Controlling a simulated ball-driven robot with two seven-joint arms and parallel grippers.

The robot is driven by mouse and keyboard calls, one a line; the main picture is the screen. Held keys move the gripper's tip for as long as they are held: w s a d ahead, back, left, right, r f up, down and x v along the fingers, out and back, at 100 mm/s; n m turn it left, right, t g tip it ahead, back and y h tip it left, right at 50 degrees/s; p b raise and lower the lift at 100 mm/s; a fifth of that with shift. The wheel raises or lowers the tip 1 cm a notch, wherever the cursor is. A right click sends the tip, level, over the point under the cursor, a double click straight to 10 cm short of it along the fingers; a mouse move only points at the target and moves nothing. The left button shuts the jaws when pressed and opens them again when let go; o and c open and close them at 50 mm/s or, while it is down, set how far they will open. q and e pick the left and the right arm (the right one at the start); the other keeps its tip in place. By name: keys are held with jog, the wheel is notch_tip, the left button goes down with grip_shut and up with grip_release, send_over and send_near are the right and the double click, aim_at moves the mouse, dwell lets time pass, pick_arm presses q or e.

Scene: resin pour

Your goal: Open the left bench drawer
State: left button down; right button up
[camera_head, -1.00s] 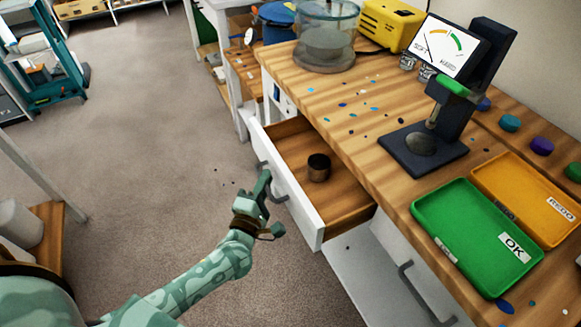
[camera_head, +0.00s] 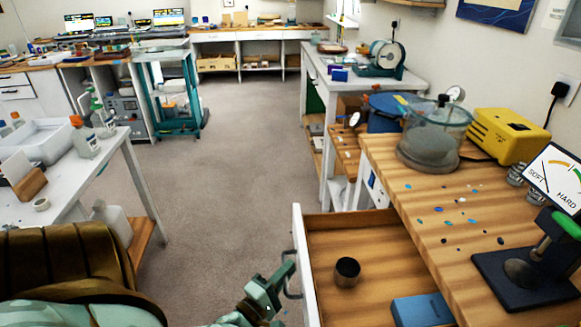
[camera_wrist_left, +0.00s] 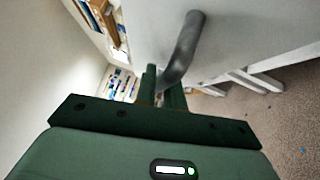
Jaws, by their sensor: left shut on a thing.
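The left bench drawer (camera_head: 371,245) is pulled out from the wooden bench, its white front (camera_head: 305,262) towards the aisle. Inside it are a small dark metal cup (camera_head: 347,271) and a blue box (camera_head: 421,310). My left gripper (camera_head: 286,273) is at the drawer's grey handle (camera_head: 291,284). In the left wrist view my left gripper (camera_wrist_left: 164,84) is shut on the curved grey handle (camera_wrist_left: 184,47), beside the pale drawer front (camera_wrist_left: 230,35). My right gripper is not in view.
On the bench top (camera_head: 445,205) stand a glass chamber (camera_head: 434,138), a yellow unit (camera_head: 508,137) and a hardness gauge (camera_head: 555,178). A white table (camera_head: 75,180) stands at left. The carpeted aisle (camera_head: 235,150) between is clear.

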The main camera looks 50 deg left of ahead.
pick_arm(q)
jog(key=shift+f, duration=0.1)
jog(key=c, duration=1.8)
grip_release()
jog(key=shift+o, duration=0.2)
jog(key=shift+s, duration=0.15)
jog(key=s+d+f+p, duration=0.1)
jog(key=s+d+f, duration=0.1)
jog(key=s, duration=1.4)
jog(key=shift+d, duration=0.15)
jog(key=shift+w, duration=0.1)
